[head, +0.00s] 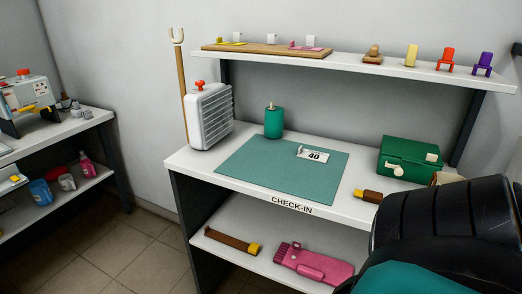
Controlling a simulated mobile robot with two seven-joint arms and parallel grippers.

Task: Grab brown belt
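A long brown strip-like item with a yellow end (232,241) lies on the left part of the lower shelf under the check-in counter. A second, shorter brown item with a yellowish end (368,196) lies on the counter top near its front edge, right of the green mat. From this view I cannot tell for certain which of them is the belt. Neither gripper's fingers show in the head view. Nothing is seen touching either brown item.
The check-in counter (190,162) carries a green mat (270,172), a grey heater-like box (210,115), a green canister (273,122) and a green case (410,156). A pink item (315,265) lies on the lower shelf. A dark ribbed shape blocks the lower right.

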